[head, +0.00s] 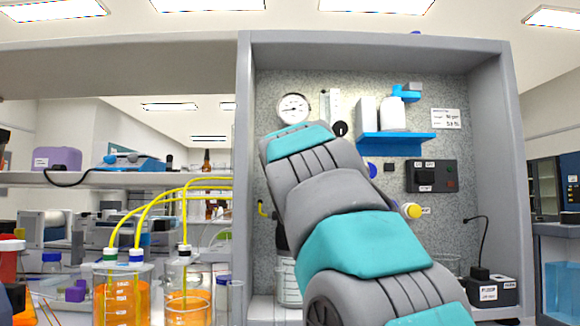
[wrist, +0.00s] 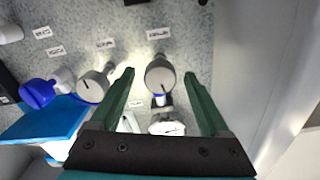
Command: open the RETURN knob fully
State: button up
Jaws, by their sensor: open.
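In the wrist view a round grey knob (wrist: 159,72) with a dark pointer line sits on the speckled panel, between and beyond the fingertips of my gripper (wrist: 159,82). The label (wrist: 158,33) by it is upside down and too small to read surely, so I cannot confirm that it says RETURN. My gripper is open, one green finger on each side of the knob, and no contact shows. A second pale knob (wrist: 92,86) with a pointer line is to its left. In the head view my arm hides my gripper and these knobs.
A blue-handled part (wrist: 40,92) and a blue shelf (wrist: 60,118) lie left in the wrist view. A round gauge (head: 293,108), a blue shelf with bottles (head: 398,142) and a dark switch box (head: 431,176) are on the panel. The grey frame side wall (wrist: 232,60) is close on the right.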

jog(key=shift+w+p, duration=0.3)
jog(key=shift+w, duration=1.05)
grip_shut()
